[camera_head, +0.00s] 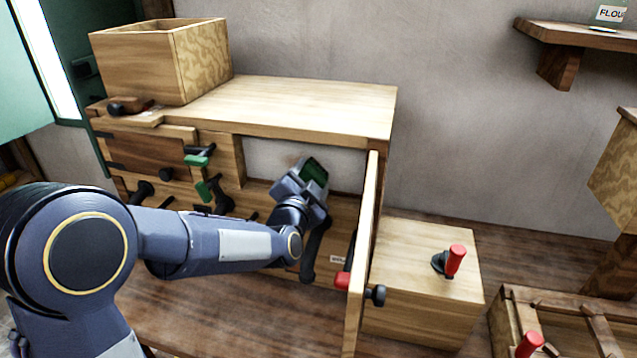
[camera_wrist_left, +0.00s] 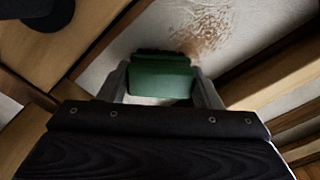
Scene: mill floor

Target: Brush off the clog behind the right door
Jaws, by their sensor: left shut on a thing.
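My left gripper (camera_head: 308,178) is inside the open right-hand bay of the wooden cabinet. It is shut on a green-backed brush (camera_head: 315,170), which also shows between the fingers in the left wrist view (camera_wrist_left: 160,80) with a dark strip at its far edge. The clog (camera_wrist_left: 203,28) is a patch of brown specks on a pale surface just beyond the brush; I cannot tell whether they touch. The right door (camera_head: 362,250) stands open, seen nearly edge-on, with a red handle (camera_head: 343,280) and a dark knob (camera_head: 376,295). My right gripper is not in view.
The left door (camera_head: 150,150) is closed, with green-handled latches (camera_head: 197,158) beside it. An open wooden box (camera_head: 135,68) stands on the cabinet top (camera_head: 300,100). A wooden block (camera_head: 420,270) with a red-handled lever (camera_head: 455,262) stands right of the open door.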

